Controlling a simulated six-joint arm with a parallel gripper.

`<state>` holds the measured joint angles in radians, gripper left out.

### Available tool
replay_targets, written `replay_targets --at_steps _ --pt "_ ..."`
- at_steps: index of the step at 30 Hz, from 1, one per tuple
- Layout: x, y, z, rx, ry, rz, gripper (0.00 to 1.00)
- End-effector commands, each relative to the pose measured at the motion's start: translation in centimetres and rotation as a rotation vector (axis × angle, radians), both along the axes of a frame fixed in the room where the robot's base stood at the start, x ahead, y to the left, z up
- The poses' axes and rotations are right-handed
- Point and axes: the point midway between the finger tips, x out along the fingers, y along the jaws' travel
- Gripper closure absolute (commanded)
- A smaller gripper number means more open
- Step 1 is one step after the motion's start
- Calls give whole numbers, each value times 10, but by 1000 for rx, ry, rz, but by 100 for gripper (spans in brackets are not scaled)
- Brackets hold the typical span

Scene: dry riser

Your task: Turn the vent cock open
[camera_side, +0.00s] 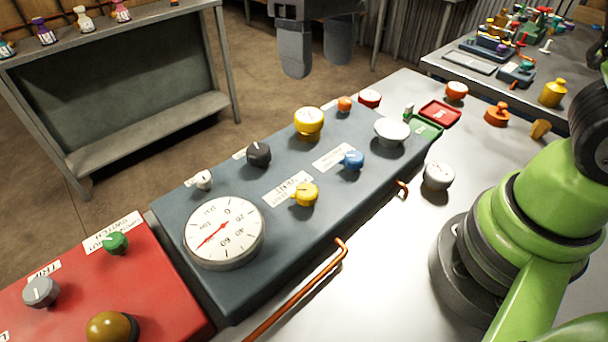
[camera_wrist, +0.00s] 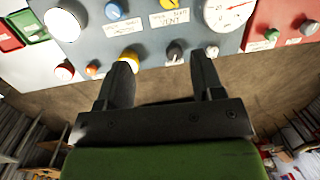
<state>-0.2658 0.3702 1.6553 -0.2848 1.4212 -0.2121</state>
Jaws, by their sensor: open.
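The vent cock is a small yellow knob (camera_side: 306,194) on the blue-grey panel (camera_side: 270,285), beside a white label (camera_side: 284,188). Its short handle points toward the label in the side view. In the wrist view it is cut by the top edge (camera_wrist: 170,3), with its label reading VENT (camera_wrist: 170,19). My gripper (camera_side: 317,66) hangs high above the panel's far side, well apart from the cock. In the wrist view my gripper (camera_wrist: 160,66) has its fingers spread with nothing between them.
The panel also bears a dial gauge (camera_side: 224,234), a blue knob (camera_side: 352,160), a black knob (camera_side: 258,154), a larger yellow knob (camera_side: 309,122) and a white round cap (camera_side: 392,131). A red box (camera_side: 150,290) adjoins at left. A copper pipe (camera_side: 300,292) runs along the near side.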

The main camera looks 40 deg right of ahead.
Motion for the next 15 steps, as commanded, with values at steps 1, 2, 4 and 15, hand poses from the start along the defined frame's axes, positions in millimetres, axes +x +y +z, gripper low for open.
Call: replay_targets --at_steps 1,2,4,15 --pt "8 9 -17 -20 57 31 39" --pt "11 13 -26 -32 85 48 39" --pt "17 22 -46 -57 147 81 39" --pt "22 41 -99 -116 280 154 39"
